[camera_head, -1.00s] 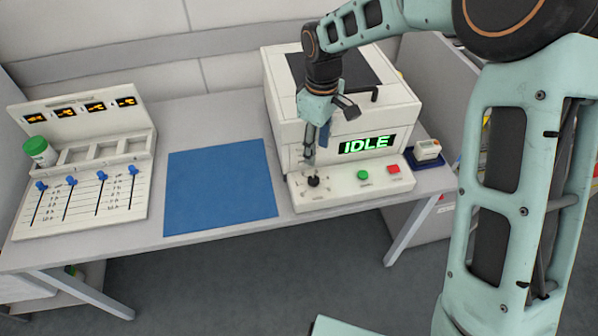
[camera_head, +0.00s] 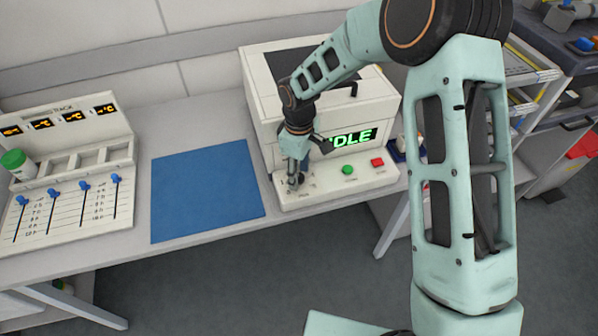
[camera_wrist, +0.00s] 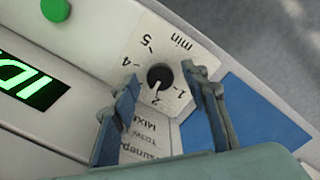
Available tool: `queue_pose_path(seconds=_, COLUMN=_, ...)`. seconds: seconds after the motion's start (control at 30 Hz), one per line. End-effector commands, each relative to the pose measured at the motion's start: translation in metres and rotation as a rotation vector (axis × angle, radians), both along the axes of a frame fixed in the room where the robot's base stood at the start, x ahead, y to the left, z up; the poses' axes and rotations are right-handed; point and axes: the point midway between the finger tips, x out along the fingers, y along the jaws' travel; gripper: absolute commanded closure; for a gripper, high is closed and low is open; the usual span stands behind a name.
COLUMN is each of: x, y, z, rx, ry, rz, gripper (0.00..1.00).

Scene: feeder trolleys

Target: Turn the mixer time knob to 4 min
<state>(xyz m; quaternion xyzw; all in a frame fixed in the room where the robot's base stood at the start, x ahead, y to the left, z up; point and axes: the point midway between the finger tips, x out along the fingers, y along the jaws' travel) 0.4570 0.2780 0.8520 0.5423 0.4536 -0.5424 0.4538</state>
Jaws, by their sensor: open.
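The mixer is the white machine (camera_head: 335,97) with a dark lid panel and a green lit display (camera_head: 352,137), partly covered by my arm. Its time knob (camera_wrist: 159,76) is small, round and black, on a white dial plate marked 1, 2, 4, 5 and min. The knob's light mark appears to point toward 2. The 3 is not visible, perhaps behind a finger. My gripper (camera_wrist: 160,72) is open, with one finger on each side of the knob; contact cannot be told. In the head view my gripper (camera_head: 296,178) is down at the panel's left end, mostly hiding the knob.
A green button (camera_head: 348,170) and a red button (camera_head: 377,162) sit right of the knob. A blue mat (camera_head: 207,190) lies left of the mixer. A slider panel (camera_head: 68,205) with a green-capped jar (camera_head: 18,163) stands at the far left.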

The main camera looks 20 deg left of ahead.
Motion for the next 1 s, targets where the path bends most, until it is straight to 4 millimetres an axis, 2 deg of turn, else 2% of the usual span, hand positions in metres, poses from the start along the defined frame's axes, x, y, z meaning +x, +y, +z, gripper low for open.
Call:
queue_pose_path(seconds=0.13, x=0.0000, y=0.0001, z=0.0001, rx=0.000, ry=0.000, rz=0.000, gripper=0.61)
queue_pose_path(seconds=0.5, x=0.0000, y=0.0002, z=0.0004, rx=0.000, ry=0.000, rz=0.000, gripper=1.00)
queue_pose_path(seconds=0.77, x=0.0000, y=0.0006, z=-0.0004, rx=0.001, ry=0.000, rz=-0.026, gripper=1.00)
queue_pose_path(seconds=1.0, x=0.0003, y=0.0010, z=-0.0016, rx=0.002, ry=-0.002, rz=-0.146, gripper=1.00)
